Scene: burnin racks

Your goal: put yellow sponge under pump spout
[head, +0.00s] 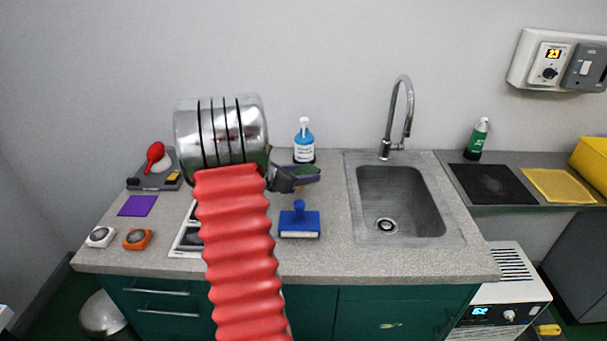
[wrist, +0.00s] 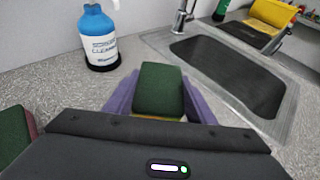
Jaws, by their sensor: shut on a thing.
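The pump bottle (head: 304,145), blue with a white label and black base, stands against the back wall; it also shows in the wrist view (wrist: 100,40). Its pump top is cut off there. My gripper (head: 308,174) is shut on the yellow sponge (wrist: 160,90), whose dark green scouring face is up and a thin yellow strip shows below it. Purple fingers flank the sponge in the wrist view. The gripper and sponge are in front of the bottle, to its right in the wrist view. Whether the sponge touches the counter cannot be told.
Another green-topped block with a reddish side (wrist: 14,135) is at the wrist view's left edge. A blue-handled brush (head: 299,222) lies in front, and the sink (head: 400,205) is to the right. A purple cloth (head: 138,206) and two timers lie left. My arm hides the counter's middle.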

